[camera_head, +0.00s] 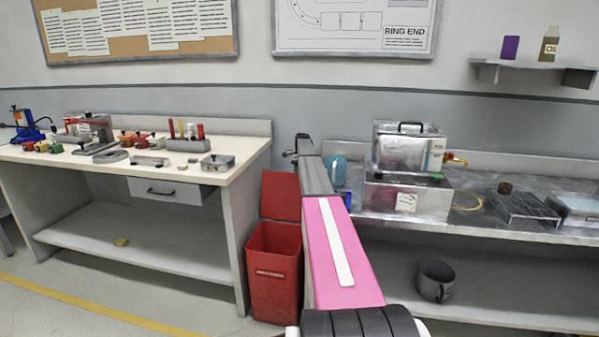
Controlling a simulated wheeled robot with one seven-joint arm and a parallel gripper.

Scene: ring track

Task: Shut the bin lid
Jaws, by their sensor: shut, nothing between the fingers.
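The red bin (275,280) stands on the floor in the gap between the two benches. Its red lid (280,196) is open and stands up at the back of the bin, tilted against the gap. The bin's opening shows dark inside. My pink and grey arm reaches up and away just right of the bin and covers part of its right side. My gripper (290,154) is small and dark at the arm's far end, above the lid in the picture and apart from it. It is shut and holds nothing.
The left bench (150,176) holds several small parts and tools. The right bench (480,226) holds a metal toolbox (400,148) and metal trays. A dark mug-like pot (435,281) sits on its lower shelf. Floor left of the bin is clear.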

